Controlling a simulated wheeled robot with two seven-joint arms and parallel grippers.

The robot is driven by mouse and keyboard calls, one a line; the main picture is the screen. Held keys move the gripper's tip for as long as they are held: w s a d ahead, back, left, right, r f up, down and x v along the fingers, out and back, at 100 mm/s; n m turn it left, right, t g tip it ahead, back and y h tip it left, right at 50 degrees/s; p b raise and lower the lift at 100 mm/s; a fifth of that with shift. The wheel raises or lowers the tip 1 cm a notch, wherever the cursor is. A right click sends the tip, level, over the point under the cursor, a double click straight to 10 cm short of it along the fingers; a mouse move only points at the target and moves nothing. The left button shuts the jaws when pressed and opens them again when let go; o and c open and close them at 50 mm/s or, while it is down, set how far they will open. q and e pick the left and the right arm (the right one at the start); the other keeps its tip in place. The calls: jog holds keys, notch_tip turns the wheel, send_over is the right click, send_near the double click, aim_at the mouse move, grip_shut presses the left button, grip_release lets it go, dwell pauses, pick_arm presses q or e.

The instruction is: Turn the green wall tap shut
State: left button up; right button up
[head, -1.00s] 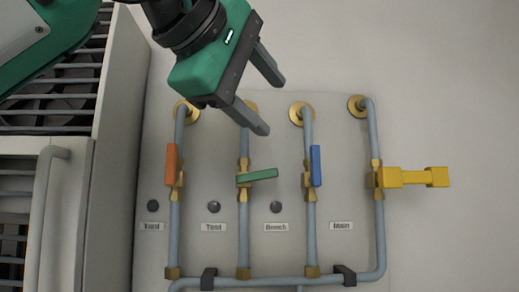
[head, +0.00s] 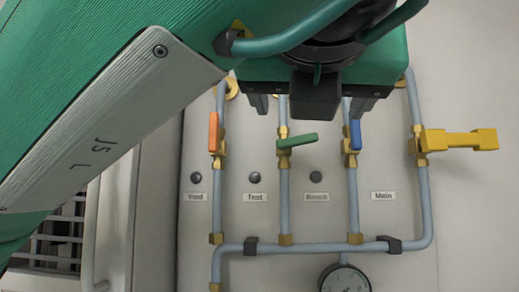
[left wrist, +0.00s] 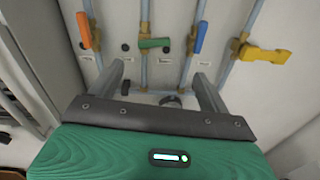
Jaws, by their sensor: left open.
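The green tap handle (head: 298,142) sits on the brass valve of the second pipe from the left, above the "Test" label. It lies nearly level across the pipe, its free end to the right and slightly raised. It also shows in the left wrist view (left wrist: 155,43). My left gripper (head: 314,106) is open and empty. In the head view its fingers stand above the handle, one to each side. In the left wrist view its fingertips (left wrist: 158,69) spread to both sides below the handle, apart from it. My right gripper is not in view.
An orange handle (head: 214,132) and a blue handle (head: 355,135) stand upright on neighbouring pipes. A yellow handle (head: 460,139) sticks out right on the "Main" pipe. A gauge (head: 344,279) sits below. A grey cabinet (head: 150,215) stands left of the panel.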

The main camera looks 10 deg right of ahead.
aim_at(297, 138)
pick_arm(q)
jog(key=w+d+n+p, duration=0.1)
jog(key=w+p, duration=0.1)
jog(key=w, duration=0.2)
jog(key=w+d+n+p, duration=0.1)
jog(key=w+p, duration=0.2)
jog(key=w, duration=0.1)
jog(key=w+d+n+p, duration=0.1)
jog(key=w+p, duration=0.2)
jog(key=w, duration=0.1)
jog(key=shift+w+d+f+n+t+y, duration=0.1)
jog(key=shift+d+f+n+t+y, duration=0.05)
jog(key=shift+f+n+t+y, duration=0.2)
